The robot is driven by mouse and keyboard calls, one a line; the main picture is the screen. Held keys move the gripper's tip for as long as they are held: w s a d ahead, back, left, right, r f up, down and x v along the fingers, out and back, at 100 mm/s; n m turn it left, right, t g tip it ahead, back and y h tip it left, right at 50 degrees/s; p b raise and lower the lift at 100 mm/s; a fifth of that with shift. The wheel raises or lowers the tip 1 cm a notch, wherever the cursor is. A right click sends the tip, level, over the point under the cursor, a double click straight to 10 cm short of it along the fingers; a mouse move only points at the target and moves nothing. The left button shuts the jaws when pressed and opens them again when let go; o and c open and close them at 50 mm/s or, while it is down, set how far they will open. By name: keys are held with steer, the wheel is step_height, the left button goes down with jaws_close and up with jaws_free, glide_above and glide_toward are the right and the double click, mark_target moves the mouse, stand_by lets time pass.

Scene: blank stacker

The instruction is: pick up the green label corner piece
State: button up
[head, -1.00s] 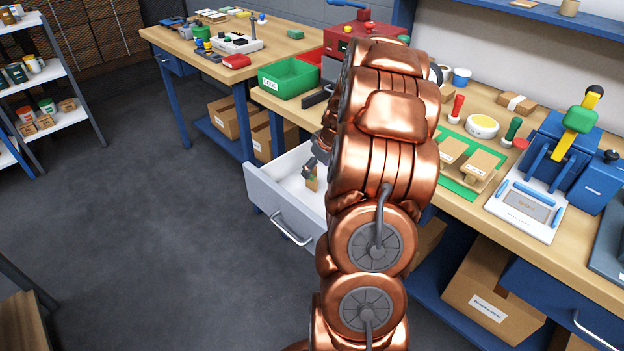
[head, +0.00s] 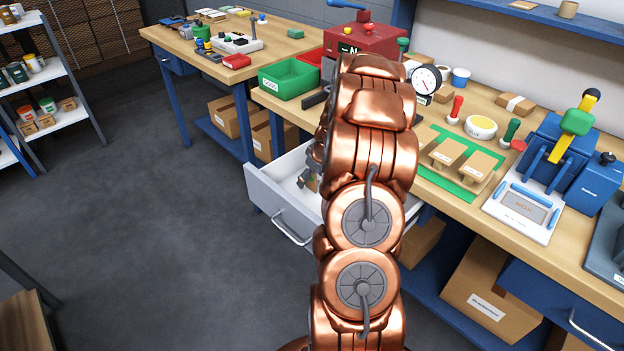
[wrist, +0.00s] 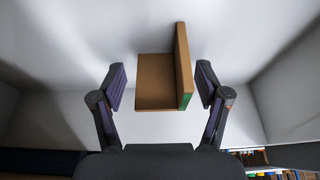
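The corner piece (wrist: 158,82) is a brown L-shaped block with a green label strip on the lower edge of its upright wall. It sits in the white open drawer (head: 270,196), and a small tan part of it shows in the head view (head: 312,184). My gripper (wrist: 161,80) is open, with one dark finger on each side of the piece. A gap shows at the left finger; the right finger is close to the upright wall, and I cannot tell if it touches. In the head view my arm hides most of the gripper and part of the drawer.
The drawer walls (wrist: 290,85) surround the gripper. Above the drawer, the bench holds a green bin (head: 288,78), a red machine (head: 372,42), a dial gauge (head: 425,80) and a green mat with tan blocks (head: 425,172). The floor left of the drawer is clear.

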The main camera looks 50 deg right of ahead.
steer(key=c, duration=0.8)
